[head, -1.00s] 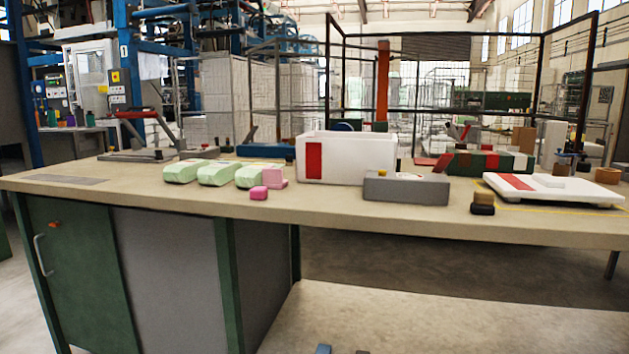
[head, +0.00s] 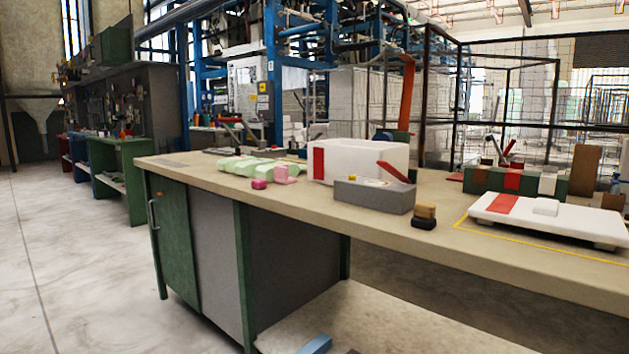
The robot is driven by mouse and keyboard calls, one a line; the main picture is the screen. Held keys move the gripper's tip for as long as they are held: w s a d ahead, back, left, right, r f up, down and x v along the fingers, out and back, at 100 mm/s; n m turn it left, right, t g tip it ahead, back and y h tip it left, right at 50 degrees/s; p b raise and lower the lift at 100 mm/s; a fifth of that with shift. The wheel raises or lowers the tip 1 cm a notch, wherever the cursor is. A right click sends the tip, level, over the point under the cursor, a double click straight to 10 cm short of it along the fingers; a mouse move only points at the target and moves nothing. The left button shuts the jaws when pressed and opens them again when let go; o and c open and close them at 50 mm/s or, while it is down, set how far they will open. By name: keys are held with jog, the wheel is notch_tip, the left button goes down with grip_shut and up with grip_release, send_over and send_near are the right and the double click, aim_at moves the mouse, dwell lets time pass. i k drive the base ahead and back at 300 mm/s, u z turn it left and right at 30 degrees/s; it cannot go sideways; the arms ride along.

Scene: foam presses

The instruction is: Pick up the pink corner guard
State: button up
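The pink corner guard (head: 284,176) appears to be the light pink, L-shaped piece on the workbench, with an upright part and a low foot. It stands in front of the pale green foam pieces (head: 250,168) and left of the white bin. The guard looks unobstructed. My gripper is not in view.
The long workbench (head: 330,216) also holds a white bin (head: 363,159) with a red stripe, a grey box (head: 374,195), a dark block with a wooden top (head: 424,216) and a white scale (head: 548,215). Open floor (head: 85,270) lies to the left.

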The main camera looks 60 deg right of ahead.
aim_at(281, 172)
jog(key=u, duration=0.05)
jog(key=k, duration=0.1)
jog(key=z, duration=1.25)
